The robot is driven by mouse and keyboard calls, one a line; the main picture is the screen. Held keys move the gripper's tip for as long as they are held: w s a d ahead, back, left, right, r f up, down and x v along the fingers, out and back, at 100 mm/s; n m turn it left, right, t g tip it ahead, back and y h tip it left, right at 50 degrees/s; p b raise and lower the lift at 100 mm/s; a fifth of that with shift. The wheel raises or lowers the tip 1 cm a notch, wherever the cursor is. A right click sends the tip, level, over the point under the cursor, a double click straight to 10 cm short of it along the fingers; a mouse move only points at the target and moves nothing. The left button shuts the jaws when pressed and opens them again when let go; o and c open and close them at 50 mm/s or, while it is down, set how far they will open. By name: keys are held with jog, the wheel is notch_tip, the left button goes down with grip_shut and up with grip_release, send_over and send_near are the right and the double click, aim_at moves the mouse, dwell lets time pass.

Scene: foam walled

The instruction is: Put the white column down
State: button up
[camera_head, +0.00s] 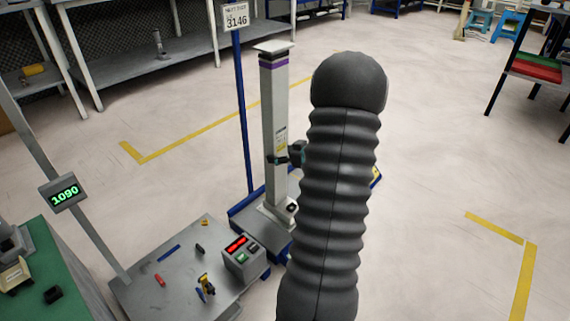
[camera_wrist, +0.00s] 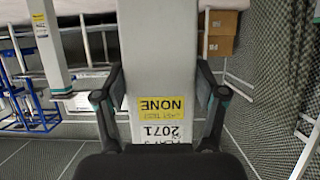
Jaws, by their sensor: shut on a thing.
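The white column (camera_head: 275,115) stands upright in the head view, with a purple band near its wide flat top. My gripper (camera_head: 291,156) is shut on it around mid-height. In the wrist view the column (camera_wrist: 160,55) fills the space between the two fingers (camera_wrist: 162,100), and its yellow label reads upside down. The column's lower end is over a blue-edged platform (camera_head: 240,217); I cannot tell whether it touches. My dark ribbed arm hides part of the platform.
A blue post with a sign (camera_head: 236,17) stands just left of the column. A grey bench (camera_head: 183,285) with small parts and a control box (camera_head: 244,259) is in front. A long shelf (camera_head: 165,60) lies behind. Open floor (camera_head: 440,150) spreads right.

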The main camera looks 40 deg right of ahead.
jog(key=w+a+f+b, duration=0.2)
jog(key=w+f, duration=0.5)
jog(key=f, duration=0.1)
jog(key=shift+a+f, duration=0.15)
jog(key=shift+a, duration=0.2)
jog(key=shift+f+b, duration=0.1)
jog(key=shift+b, duration=0.25)
jog(key=o, duration=1.8)
jog(key=shift+f, duration=0.15)
